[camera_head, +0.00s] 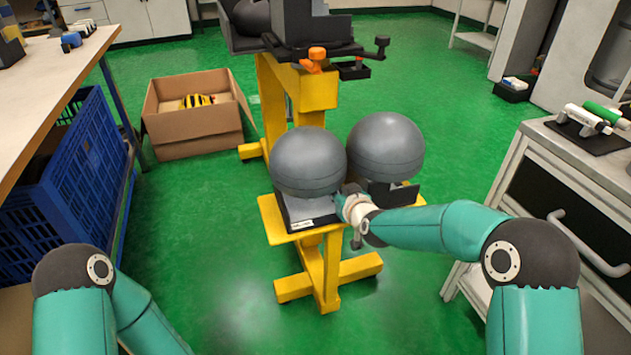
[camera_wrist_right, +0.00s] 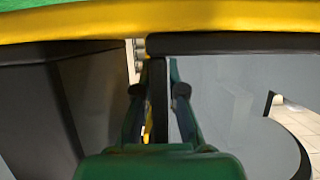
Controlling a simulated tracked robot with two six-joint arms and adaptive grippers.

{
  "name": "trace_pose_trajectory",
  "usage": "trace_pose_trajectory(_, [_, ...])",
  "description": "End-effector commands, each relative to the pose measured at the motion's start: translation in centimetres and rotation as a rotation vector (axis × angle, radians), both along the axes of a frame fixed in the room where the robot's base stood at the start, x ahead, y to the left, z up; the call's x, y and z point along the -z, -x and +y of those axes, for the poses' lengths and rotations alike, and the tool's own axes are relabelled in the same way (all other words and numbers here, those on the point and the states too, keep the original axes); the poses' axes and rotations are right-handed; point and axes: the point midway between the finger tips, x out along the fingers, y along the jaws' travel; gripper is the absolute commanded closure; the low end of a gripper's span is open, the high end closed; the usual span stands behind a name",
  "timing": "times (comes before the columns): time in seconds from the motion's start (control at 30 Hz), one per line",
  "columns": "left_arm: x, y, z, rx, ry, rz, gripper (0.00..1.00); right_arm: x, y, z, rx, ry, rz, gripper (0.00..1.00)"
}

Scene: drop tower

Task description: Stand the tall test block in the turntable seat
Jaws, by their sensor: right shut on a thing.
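My right gripper (camera_head: 350,200) is low between two grey balls on a yellow stand. In the right wrist view its two green fingers (camera_wrist_right: 157,92) are closed on a thin dark upright plate (camera_wrist_right: 158,105). I cannot tell whether this plate is a separate piece or part of a mount. I cannot pick out the tall test block or the turntable seat for sure. My left arm shows at the lower left of the head view, but its gripper is out of view.
The left ball (camera_head: 308,160) and right ball (camera_head: 386,147) stand close to the right gripper. The yellow stand (camera_head: 312,235) is under them. A cardboard box (camera_head: 195,135) with a yellow-and-black thing, a blue crate (camera_head: 75,190) and a cabinet (camera_head: 580,190) surround green floor.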

Motion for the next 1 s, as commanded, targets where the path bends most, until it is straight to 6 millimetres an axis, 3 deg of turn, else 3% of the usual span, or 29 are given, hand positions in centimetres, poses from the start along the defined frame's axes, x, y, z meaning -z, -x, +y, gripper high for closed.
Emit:
trace_pose_trajectory(0.37, [-0.5,0.0,0.0,0.0,0.0,0.0,0.6,-1.2,-0.1,-0.1,0.003,-0.003,-0.009,1.0])
trace_pose_trajectory(0.7, [-2.3,0.0,0.0,0.0,0.0,0.0,0.6,-4.5,-0.2,-0.1,0.003,-0.003,-0.01,1.0])
trace_pose_trajectory(1.0, [-2.5,0.0,0.0,0.0,0.0,0.0,0.6,-4.0,3.9,-1.5,0.004,-0.001,-0.006,1.0])
